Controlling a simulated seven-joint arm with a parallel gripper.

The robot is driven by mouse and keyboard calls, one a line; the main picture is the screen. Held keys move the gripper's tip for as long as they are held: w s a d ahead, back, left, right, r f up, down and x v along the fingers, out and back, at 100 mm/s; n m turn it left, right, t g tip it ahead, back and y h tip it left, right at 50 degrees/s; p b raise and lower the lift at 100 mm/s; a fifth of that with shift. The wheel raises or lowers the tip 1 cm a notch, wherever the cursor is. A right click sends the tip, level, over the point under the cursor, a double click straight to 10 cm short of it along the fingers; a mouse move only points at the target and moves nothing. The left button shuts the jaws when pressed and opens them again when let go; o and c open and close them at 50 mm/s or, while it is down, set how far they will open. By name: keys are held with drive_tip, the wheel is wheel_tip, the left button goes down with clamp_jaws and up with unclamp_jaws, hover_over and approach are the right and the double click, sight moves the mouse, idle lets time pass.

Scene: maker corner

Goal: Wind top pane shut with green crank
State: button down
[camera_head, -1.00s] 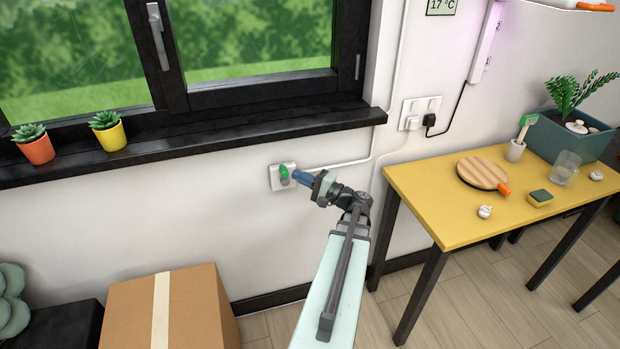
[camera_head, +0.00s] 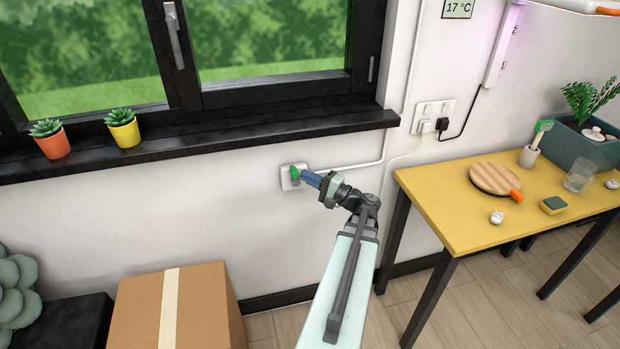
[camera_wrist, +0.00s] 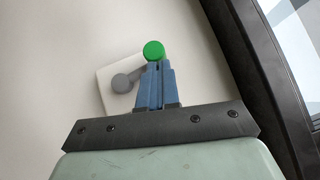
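The crank has a round green knob (camera_wrist: 153,50) on a grey arm, mounted on a white wall plate (camera_head: 287,184) below the windowsill. In the wrist view the grey hub (camera_wrist: 121,83) sits lower left of the knob. My gripper (camera_head: 306,177) reaches the crank from the right in the head view. Its blue fingers (camera_wrist: 155,80) are close together, with the green knob between or against their tips; they look shut on it. The lower window (camera_head: 100,60) shows at upper left; the top pane is out of view.
The dark windowsill (camera_head: 220,135) juts out above the crank, with two potted succulents (camera_head: 123,133) on it. A cardboard box (camera_head: 205,310) stands below left. A yellow table (camera_head: 440,205) with several small things stands to the right. The wall around the plate is clear.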

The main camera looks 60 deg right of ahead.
sight(293, 174)
drive_tip(key=shift+w+a+r, duration=0.15)
drive_tip(key=shift+a, duration=0.05)
drive_tip(key=shift+w+a+r, duration=0.15)
drive_tip(key=shift+w+a, duration=0.35)
drive_tip(key=shift+w+a+r, duration=0.15)
drive_tip(key=shift+w+a, duration=0.35)
drive_tip(key=shift+w+a+f, duration=0.4)
drive_tip(key=shift+w+a, duration=0.3)
drive_tip(key=shift+w+a+f, duration=0.35)
drive_tip(key=shift+w+a, duration=0.3)
